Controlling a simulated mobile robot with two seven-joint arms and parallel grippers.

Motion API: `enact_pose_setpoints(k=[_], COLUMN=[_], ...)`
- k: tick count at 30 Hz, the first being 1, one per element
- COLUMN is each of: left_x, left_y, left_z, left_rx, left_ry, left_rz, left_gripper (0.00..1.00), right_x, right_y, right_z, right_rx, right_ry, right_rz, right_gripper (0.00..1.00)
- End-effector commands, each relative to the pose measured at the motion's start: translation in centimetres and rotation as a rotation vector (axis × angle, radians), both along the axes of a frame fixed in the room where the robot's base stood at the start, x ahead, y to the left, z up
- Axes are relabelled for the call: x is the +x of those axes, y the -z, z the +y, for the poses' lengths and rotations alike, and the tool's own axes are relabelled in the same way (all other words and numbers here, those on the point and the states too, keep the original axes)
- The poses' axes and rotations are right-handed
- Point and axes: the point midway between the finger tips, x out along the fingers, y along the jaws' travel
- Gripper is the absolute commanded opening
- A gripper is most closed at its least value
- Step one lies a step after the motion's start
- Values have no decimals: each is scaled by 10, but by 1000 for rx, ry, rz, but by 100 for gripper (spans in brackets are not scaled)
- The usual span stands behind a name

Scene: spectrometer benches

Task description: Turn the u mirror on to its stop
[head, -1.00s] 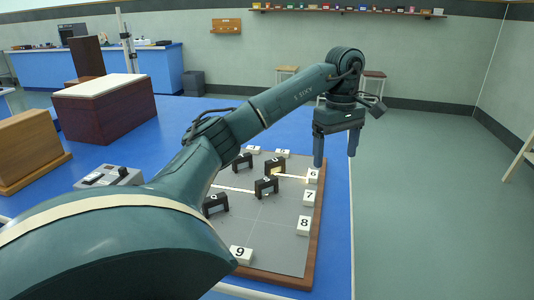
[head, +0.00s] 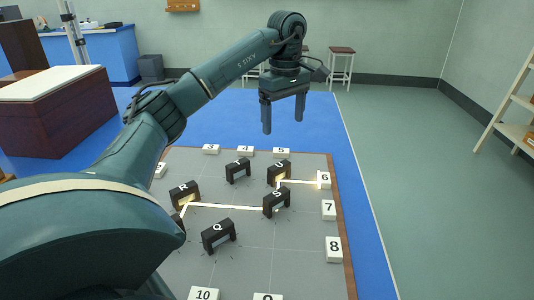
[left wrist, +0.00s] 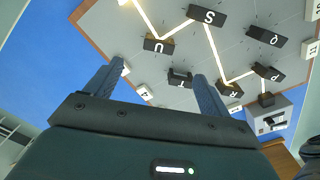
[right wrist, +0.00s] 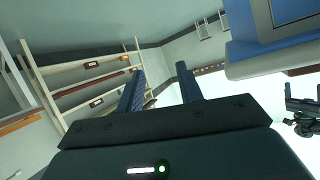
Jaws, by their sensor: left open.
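The U mirror (head: 279,172), a dark block with a letter on top, stands on the grey board (head: 290,255) near the far right. A bright beam meets it. My left gripper (head: 284,112) is open and empty, pointing down; in the picture it appears just above and beyond the U mirror, apart from it. In the left wrist view the U mirror (left wrist: 158,44) shows past the open fingers (left wrist: 159,72). My right gripper (right wrist: 160,72) is open and empty, away from the board. The U mirror's stop cannot be made out.
The T mirror (head: 238,170), S mirror (head: 277,201), R mirror (head: 184,194) and Q mirror (head: 218,235) stand close by. White numbered blocks, such as block 6 (head: 324,180), line the board's edges. Shelves (head: 517,125) stand at right.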

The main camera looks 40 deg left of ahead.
Motion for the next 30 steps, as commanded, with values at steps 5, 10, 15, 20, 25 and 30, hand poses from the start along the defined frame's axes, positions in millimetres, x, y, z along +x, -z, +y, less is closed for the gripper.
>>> enact_pose_setpoints(k=[5,10,15,20,25,30], left_x=[0,0,-1,-1,-1,-1], left_y=[1,19,53,84,112,128], left_z=[0,0,-1,0,0,0], left_rx=[0,0,0,1,0,0], left_ry=[0,1,1,0,1,0], left_rz=[0,2,6,4,3,1], left_gripper=[82,82,82,82,82,82], right_x=[0,-2,-4,-5,-7,-7], right_y=[0,2,1,-3,-4,-5], right_z=[0,-3,-8,-10,-11,-11], right_rx=[0,-3,-6,-9,-11,-11], right_ry=[1,6,16,21,23,24], right_rz=[-1,-20,-58,-81,-89,-95], right_gripper=[36,36,36,36,36,36])
